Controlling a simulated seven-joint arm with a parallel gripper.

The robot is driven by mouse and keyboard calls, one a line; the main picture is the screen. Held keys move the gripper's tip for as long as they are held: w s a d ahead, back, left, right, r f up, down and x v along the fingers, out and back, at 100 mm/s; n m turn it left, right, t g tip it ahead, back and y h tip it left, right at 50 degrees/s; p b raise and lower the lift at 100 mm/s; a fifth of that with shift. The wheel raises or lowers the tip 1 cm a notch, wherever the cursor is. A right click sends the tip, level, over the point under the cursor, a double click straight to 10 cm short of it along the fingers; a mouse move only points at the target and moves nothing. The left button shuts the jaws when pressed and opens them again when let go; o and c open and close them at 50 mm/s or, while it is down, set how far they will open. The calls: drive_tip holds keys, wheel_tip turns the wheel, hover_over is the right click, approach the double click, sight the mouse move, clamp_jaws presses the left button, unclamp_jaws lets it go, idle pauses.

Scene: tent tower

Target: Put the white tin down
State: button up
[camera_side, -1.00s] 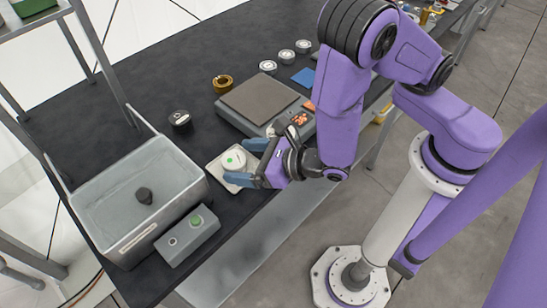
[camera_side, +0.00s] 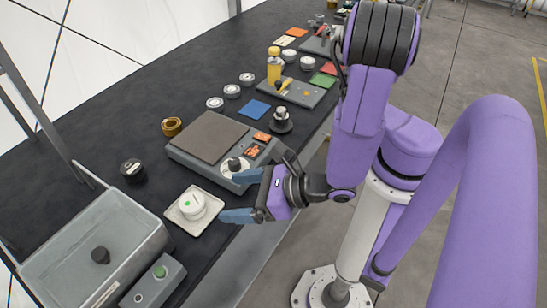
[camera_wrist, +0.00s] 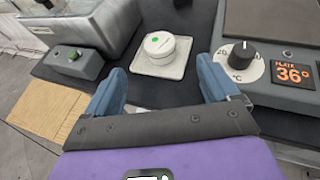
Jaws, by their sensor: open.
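The white tin (camera_side: 193,205), round with a green dot on its lid, rests upright on a square pale tray (camera_side: 172,213) on the black bench. In the wrist view the tin (camera_wrist: 160,46) stands ahead of and between the finger directions, with the tray (camera_wrist: 158,70) under it. My gripper (camera_side: 241,196) is open and empty, just right of the tray in the side view. In the wrist view its two blue fingers (camera_wrist: 161,68) are spread wide, with a gap between them and the tin.
A hot plate (camera_side: 205,140) with a knob and orange display stands beside the tray. A grey bin (camera_side: 75,265) and a green-button box (camera_side: 150,285) are on the other side. A dark tin (camera_side: 132,168) and a brass ring (camera_side: 172,126) lie behind. Bench is clear between them.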

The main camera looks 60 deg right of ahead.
drive_tip(key=w+d+r+m+g+h, duration=0.1)
drive_tip(key=d+r+m+g+h, duration=0.15)
drive_tip(key=d+m+h, duration=0.4)
drive_tip(key=w+d+r+m+g+h, duration=0.1)
drive_tip(key=d+r+m+h, duration=0.3)
drive_tip(key=d+m, duration=0.45)
drive_tip(key=s+d+r+m+g+y, duration=0.1)
drive_tip(key=s+r+m+g+y, duration=0.1)
drive_tip(key=s+m+g+y, duration=0.1)
drive_tip(key=s+r+m+g+y, duration=0.2)
drive_tip(key=s+m+g+y, duration=0.1)
drive_tip(key=s+m+g, duration=0.3)
drive_tip(key=shift+s+d+r+m, duration=0.35)
drive_tip(key=shift+s+m, duration=0.6)
drive_tip(key=shift+m, duration=0.95)
drive_tip(key=shift+d, duration=0.1)
